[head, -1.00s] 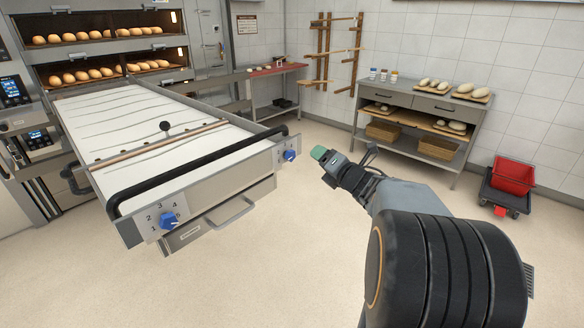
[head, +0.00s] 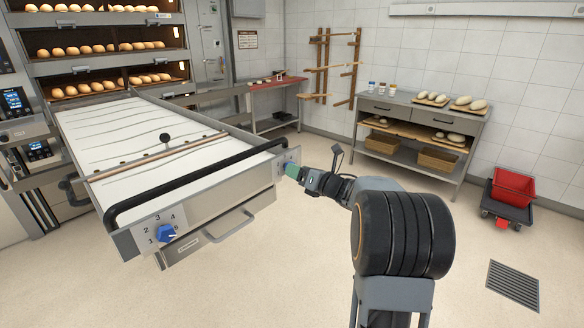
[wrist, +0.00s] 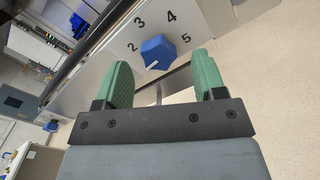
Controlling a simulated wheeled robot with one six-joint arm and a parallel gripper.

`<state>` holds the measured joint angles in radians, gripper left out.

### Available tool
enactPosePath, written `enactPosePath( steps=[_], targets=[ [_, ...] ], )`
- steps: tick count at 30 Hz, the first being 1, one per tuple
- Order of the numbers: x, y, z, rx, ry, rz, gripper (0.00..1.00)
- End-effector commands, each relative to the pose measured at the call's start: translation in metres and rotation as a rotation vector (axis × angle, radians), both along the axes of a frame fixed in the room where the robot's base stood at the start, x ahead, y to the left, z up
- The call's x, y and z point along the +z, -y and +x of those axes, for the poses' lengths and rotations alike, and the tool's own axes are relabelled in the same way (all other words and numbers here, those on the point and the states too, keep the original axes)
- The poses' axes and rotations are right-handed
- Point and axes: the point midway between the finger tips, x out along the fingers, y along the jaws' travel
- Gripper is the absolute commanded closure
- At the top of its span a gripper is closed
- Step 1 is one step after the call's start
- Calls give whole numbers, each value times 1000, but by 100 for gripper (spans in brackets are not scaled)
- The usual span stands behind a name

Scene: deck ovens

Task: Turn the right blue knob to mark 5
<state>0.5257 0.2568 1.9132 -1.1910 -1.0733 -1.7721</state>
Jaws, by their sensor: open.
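The right blue knob (wrist: 158,52) sits on the loader's metal front panel, with marks 2, 3, 4 and 5 printed around it in the wrist view. Its white pointer line faces lower left there, away from mark 5. Mark 1 does not show; the left finger covers that area. My gripper (wrist: 162,76) is open, its two green fingers toward either side of the knob and holding nothing. I cannot tell how deep they reach. In the head view my gripper (head: 292,172) is at the panel's right end and partly hides the right knob (head: 284,162).
A left blue knob (head: 166,233) is on the same panel. A black bar (head: 200,175) runs along the loader's front edge, and a grey handle (head: 229,227) projects below. A steel table (head: 415,123) with dough stands behind.

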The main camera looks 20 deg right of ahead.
Motion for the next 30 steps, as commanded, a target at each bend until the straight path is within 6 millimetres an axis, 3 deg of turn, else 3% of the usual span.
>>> enactPosePath(
  steps=[9, 20, 30],
  targets=[
    [0, -12, 26, -1, -1, 2, 36],
    [0, -14, 29, -1, -1, 2, 36],
    [0, -13, 29, -1, -1, 2, 68]
  ],
)
